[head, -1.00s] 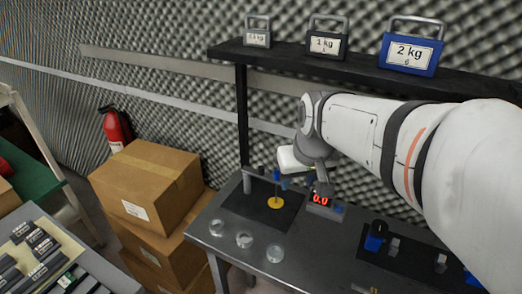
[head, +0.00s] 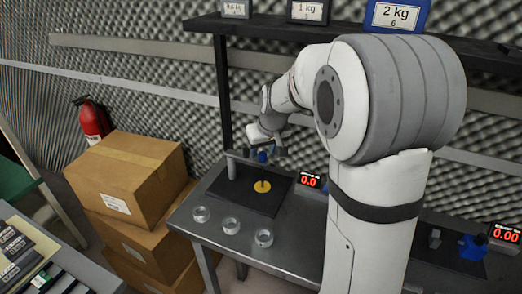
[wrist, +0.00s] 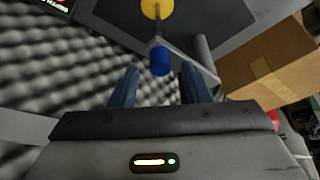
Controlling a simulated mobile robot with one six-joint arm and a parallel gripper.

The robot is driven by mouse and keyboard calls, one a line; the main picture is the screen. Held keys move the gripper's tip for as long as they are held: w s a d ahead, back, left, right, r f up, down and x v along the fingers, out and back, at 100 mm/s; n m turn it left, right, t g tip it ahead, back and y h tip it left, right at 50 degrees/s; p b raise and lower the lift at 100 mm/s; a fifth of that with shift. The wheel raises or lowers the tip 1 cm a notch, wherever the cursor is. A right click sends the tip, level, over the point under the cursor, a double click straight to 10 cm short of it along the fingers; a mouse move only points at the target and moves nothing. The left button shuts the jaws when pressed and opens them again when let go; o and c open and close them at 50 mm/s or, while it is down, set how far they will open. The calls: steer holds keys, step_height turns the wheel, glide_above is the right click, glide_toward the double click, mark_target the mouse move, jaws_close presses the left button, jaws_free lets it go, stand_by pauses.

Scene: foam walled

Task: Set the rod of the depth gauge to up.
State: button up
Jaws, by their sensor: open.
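The depth gauge shows a blue top (head: 262,156) on a thin dark rod, above a round yellow disc (head: 262,187). A grey post (head: 231,165) stands to its left on the dark mat. In the wrist view the blue top (wrist: 160,62) lies between the lines of my two fingers, with the rod running to the yellow disc (wrist: 157,8). My gripper (wrist: 159,76) is open, with a gap on both sides of the blue top. In the head view my gripper (head: 276,150) is beside the blue top, partly hidden by its own wrist. Whether the rod touches the disc is unclear.
Three small clear round pieces (head: 231,226) line the grey table's (head: 193,224) front left. A dark shelf (head: 200,24) with labelled weights is above. Cardboard boxes (head: 128,175) stand at left.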

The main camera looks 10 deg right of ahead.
steer(key=shift+w+f, duration=0.15)
steer(key=shift+f, duration=0.25)
steer(key=shift+c, duration=0.3)
jaws_close()
